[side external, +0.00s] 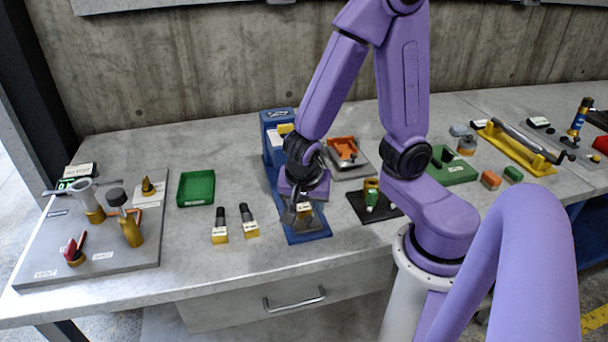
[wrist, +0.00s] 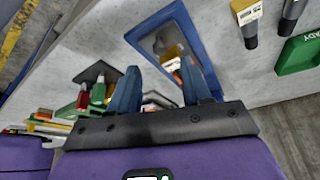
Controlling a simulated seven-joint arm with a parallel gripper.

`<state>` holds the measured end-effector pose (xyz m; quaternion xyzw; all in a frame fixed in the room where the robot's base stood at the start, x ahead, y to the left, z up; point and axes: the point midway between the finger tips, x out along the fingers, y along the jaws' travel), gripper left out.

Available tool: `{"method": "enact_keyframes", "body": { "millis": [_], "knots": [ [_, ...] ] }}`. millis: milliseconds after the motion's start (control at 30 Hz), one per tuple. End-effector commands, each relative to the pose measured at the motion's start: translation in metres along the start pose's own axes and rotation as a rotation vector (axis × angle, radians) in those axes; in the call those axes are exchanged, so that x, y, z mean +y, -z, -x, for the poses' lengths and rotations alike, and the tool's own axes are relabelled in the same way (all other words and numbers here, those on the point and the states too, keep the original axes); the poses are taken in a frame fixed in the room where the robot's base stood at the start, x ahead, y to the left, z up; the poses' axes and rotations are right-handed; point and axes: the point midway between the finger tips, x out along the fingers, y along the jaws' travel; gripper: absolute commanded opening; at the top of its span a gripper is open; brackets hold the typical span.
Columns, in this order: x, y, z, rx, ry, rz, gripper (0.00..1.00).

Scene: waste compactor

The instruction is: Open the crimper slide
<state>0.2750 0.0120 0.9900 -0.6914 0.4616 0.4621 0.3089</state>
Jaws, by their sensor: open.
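The blue machine (side external: 276,118), which I take to be the crimper, stands at the middle of the bench with a long blue base plate (side external: 308,237) running toward the front edge. My gripper (side external: 303,210) hangs over the front part of this base, fingers down, and hides much of it. In the wrist view my gripper (wrist: 160,70) has its two blue fingers apart with nothing clearly held between them. Beyond the fingertips the blue base (wrist: 152,30) shows, with a small yellow and grey part (wrist: 172,57) on it. I cannot tell whether this part is the slide, or whether a finger touches it.
Two black-handled tools (side external: 249,221) lie left of the base, with a green tray (side external: 196,187) behind them. An orange tray (side external: 343,151) and a black plate (side external: 360,207) sit close on the right. A grey board (side external: 60,240) with fittings is far left.

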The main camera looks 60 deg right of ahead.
Motion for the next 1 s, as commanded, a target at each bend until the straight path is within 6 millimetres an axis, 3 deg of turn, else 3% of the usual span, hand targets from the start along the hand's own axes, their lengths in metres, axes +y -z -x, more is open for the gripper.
{"method": "enact_keyframes", "body": {
  "millis": [600,800,1000],
  "knots": [
    [-0.001,-0.001,0.097,-0.004,0.006,0.0,0.48],
    [-0.001,0.0,0.111,-0.001,0.002,0.0,0.48],
    [0.0,0.0,0.113,-0.001,0.0,0.0,0.48]
  ]
}}
